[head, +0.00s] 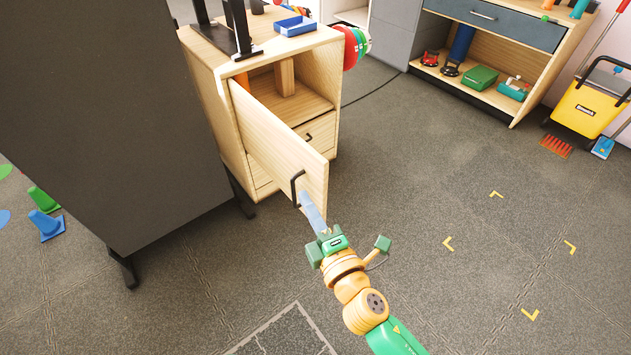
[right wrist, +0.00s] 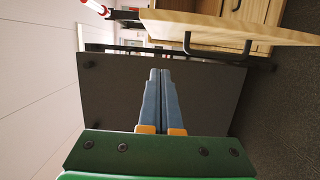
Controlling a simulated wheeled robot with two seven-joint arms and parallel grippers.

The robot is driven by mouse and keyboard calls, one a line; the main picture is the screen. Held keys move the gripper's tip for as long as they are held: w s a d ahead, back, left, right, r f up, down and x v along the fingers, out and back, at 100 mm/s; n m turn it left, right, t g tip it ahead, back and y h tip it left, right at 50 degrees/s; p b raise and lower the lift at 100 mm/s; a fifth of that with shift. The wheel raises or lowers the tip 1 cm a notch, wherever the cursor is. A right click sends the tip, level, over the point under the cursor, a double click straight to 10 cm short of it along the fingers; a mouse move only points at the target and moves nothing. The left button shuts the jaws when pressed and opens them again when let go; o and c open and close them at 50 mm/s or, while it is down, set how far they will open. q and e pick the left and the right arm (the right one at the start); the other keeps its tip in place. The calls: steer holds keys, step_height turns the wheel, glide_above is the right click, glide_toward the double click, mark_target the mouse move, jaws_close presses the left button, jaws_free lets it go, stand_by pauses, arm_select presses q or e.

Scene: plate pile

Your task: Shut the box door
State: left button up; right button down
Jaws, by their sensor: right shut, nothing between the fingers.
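The box is the upper compartment of a light wooden cabinet (head: 240,130). Its wooden door (head: 285,140) stands open, swung out toward me, with a black bar handle (head: 297,189) near its free edge. My right gripper (head: 305,196) is at the free end of the door, close to the handle; I cannot tell whether it touches. In the right wrist view its two blue-grey fingers (right wrist: 159,75) are together and empty. There the door (right wrist: 230,30) and its dark handle (right wrist: 218,47) lie beyond the fingertips, at upper right. My left gripper is not in view.
A large dark panel (head: 110,120) stands left of the cabinet. A blue tray (head: 295,26) and a black stand (head: 238,35) are on the cabinet top. A drawer (head: 318,133) is below the compartment. A yellow bucket (head: 590,105) stands far right.

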mark_target(315, 179)
steer(key=w, duration=0.2)
steer(key=w+d, duration=0.1)
steer(key=w, duration=0.3)
steer(key=shift+w+d, duration=0.25)
steer(key=shift+w, duration=0.05)
